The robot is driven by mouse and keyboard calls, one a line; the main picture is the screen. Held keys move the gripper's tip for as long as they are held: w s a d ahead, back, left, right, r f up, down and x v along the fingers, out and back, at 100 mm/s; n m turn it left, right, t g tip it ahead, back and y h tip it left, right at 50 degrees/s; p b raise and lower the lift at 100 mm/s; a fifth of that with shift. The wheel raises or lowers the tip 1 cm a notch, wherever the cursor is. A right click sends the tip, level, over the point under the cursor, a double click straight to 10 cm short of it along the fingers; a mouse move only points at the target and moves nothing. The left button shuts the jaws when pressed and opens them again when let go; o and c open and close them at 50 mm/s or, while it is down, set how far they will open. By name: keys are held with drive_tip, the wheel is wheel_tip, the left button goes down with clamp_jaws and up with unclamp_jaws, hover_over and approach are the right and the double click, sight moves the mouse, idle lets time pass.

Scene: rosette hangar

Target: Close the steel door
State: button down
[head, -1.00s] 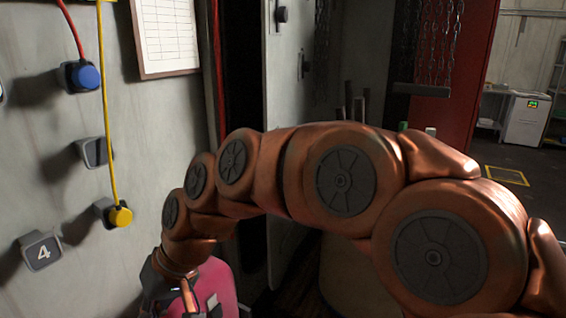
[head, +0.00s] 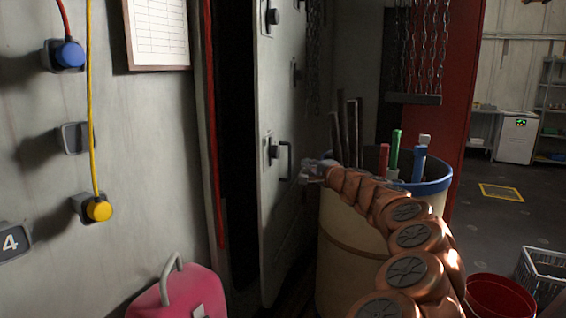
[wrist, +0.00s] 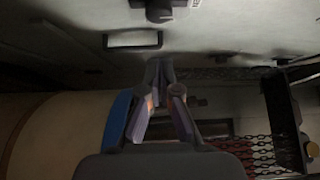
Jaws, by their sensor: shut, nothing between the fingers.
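The steel door (head: 262,215) is a tall grey panel standing ajar, with a dark gap between it and the wall at left. It carries a handle (head: 287,158) at mid height.
A barrel (head: 345,270) with a blue rim, holding rods and coloured tools, stands close beside the door under my arm. A pink bag (head: 180,298) is low in front. A red bucket (head: 500,298) and wire basket (head: 540,275) are at right. Chains (head: 425,50) hang behind.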

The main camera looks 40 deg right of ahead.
drive_tip(key=p, duration=0.2)
approach(277, 154)
drive_tip(key=shift+w+d, duration=1.4)
drive_tip(key=shift+d, duration=0.7)
drive_tip(key=shift+w+a, duration=0.45)
drive_tip(key=shift+w, duration=0.45)
drive_tip(key=shift+w+a, duration=0.45)
drive_tip(key=shift+w, duration=0.4)
drive_tip(key=shift+w, duration=0.1)
